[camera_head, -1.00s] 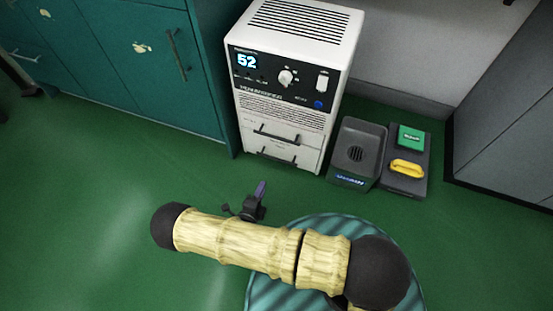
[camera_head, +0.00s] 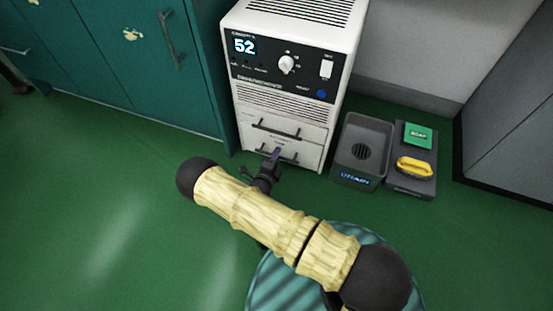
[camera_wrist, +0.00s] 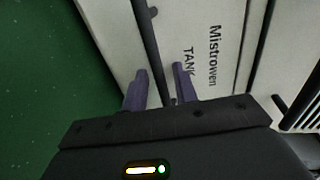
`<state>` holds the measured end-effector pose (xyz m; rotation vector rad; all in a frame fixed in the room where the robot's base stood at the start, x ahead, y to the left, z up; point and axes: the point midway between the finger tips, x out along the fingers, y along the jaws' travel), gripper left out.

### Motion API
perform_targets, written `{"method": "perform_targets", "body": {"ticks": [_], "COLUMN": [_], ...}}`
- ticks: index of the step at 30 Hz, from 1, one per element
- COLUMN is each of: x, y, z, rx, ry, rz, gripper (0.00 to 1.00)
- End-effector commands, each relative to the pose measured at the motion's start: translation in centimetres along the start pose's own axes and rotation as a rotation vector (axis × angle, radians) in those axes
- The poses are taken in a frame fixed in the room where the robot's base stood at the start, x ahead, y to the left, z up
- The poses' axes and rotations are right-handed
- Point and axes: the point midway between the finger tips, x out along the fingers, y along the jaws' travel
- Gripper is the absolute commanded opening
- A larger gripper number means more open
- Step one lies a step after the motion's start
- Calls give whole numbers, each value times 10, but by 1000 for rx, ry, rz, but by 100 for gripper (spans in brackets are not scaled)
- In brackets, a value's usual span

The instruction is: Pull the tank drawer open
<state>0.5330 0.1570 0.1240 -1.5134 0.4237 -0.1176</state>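The tank drawer (camera_wrist: 222,82) is the lower white front of the dispenser-like machine, marked "TANK" in the wrist view. It looks shut, flush with the front above it. Its dark bar handle (camera_wrist: 148,35) runs down between my fingers in the wrist view; the same handle shows in the head view (camera_head: 288,157), partly hidden by my gripper. My gripper (camera_wrist: 160,84) is open, its two purple fingers on either side of the bar with gaps visible. In the head view my gripper (camera_head: 273,160) is right at the drawer's front. Whether the fingers touch the handle I cannot tell.
The machine (camera_head: 290,68) shows "52" and has another drawer handle (camera_head: 275,129) above. A dark drain tray (camera_head: 345,170) and a tray with a green box (camera_head: 418,135) and yellow item (camera_head: 415,167) stand at right. Teal cabinets (camera_head: 150,65) stand left. The green floor (camera_head: 90,210) is clear.

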Motion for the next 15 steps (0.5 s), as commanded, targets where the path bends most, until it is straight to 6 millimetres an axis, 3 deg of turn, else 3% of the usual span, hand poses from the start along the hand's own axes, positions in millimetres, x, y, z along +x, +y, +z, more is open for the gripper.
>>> {"method": "perform_targets", "body": {"ticks": [10, 11, 15], "x": [7, 7, 7], "y": [-1, -1, -1], "z": [0, 0, 0], "rx": [0, 0, 0], "ry": [0, 0, 0], "rz": [0, -1, -1], "gripper": [29, 27, 0]}}
